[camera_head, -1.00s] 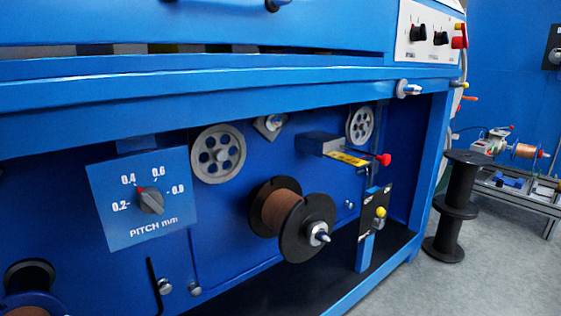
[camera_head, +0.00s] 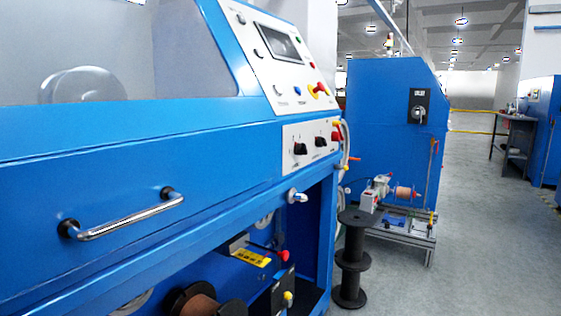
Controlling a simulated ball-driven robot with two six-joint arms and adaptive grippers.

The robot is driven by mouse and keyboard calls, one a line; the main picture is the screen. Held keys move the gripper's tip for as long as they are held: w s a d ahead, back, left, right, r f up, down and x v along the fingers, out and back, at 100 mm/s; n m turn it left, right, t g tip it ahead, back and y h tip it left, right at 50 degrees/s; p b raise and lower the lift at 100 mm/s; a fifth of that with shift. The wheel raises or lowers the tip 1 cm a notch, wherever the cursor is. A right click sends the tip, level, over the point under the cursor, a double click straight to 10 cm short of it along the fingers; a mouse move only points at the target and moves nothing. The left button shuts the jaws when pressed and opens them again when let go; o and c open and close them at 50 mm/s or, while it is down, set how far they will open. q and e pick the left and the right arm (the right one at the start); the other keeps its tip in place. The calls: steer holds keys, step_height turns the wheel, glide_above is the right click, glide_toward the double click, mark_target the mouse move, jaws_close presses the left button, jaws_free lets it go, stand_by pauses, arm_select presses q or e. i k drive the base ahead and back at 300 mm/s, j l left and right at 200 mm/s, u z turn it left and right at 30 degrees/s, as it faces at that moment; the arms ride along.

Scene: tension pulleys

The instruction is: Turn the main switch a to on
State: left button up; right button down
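A rotary switch (camera_head: 419,113) with a grey round knob sits on a dark plate with a small label, on the side of the blue cabinet (camera_head: 385,125) behind the near machine. It looks like a main switch, but its lettering is too small to read. Two black rotary knobs, a left one (camera_head: 300,148) and a right one (camera_head: 320,141), are on a white panel (camera_head: 290,135) of the near machine. I cannot tell which switch is main switch a, or its position. Neither gripper is in view.
The near blue machine with a metal handle (camera_head: 130,217) fills the left side. A sloped control panel (camera_head: 270,50) has a screen and a red button. A black spool stand (camera_head: 352,260) and a low bench (camera_head: 400,228) stand right of it. Grey floor (camera_head: 480,230) is open at right.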

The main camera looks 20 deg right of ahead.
mark_target(335, 136)
steer(key=i+l, duration=0.15)
steer(key=l, duration=0.25)
steer(key=i+l+u, duration=0.1)
steer(key=l, duration=0.35)
steer(key=i+l, duration=0.15)
steer(key=l, duration=0.25)
steer(key=i+l+u, duration=0.1)
steer(key=l, duration=0.3)
steer(key=i+l, duration=0.1)
steer(key=l, duration=0.35)
